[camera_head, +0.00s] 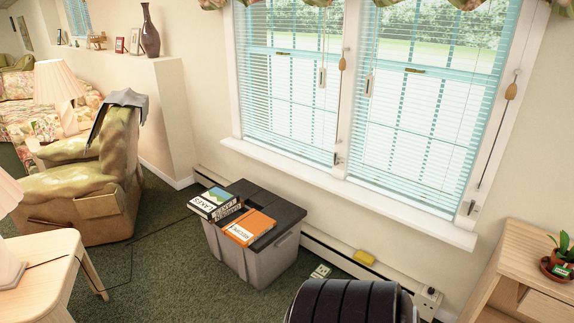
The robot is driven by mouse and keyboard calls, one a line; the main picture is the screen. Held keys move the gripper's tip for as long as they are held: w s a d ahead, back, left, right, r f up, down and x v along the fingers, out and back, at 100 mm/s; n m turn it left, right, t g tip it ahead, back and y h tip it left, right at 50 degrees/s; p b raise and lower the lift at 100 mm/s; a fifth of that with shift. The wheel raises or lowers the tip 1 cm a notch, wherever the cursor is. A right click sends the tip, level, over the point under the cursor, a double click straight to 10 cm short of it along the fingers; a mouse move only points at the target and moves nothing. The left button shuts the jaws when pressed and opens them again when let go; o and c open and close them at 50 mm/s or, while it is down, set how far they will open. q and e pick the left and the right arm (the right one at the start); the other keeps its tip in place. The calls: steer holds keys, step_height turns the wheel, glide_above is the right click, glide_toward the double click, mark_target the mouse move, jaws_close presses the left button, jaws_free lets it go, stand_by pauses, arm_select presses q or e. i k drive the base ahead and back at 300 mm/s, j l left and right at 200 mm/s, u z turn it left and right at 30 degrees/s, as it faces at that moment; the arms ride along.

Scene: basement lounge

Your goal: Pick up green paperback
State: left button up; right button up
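No all-green book shows clearly. A book with a green, blue and white cover (222,197) lies on top of other books at the left end of a grey storage bin (262,262) with a dark lid. Its white spine seems to read LAKES. A small green-and-white item (320,271) lies on the carpet to the right of the bin; I cannot tell whether it is a book. An orange book (250,228) lies flat on the bin, in front of the stack. Neither of my grippers is in view.
A dark ribbed rounded object (350,303) fills the bottom centre. A yellow item (363,257) is by the baseboard below the window. A wooden cabinet (530,268) stands at right, a light wood table (45,250) and armchair (85,190) at left.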

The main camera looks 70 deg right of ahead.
mark_target(322, 271)
steer(key=z, duration=2.6)
steer(key=i+j+z, duration=0.15)
steer(key=i+j, duration=0.15)
steer(key=i, duration=0.3)
steer(key=i+j+z, duration=0.15)
steer(key=i+j, duration=0.25)
steer(key=i, duration=0.2)
steer(key=i+j+z, duration=0.15)
steer(key=i+j, duration=0.3)
steer(key=i, duration=0.15)
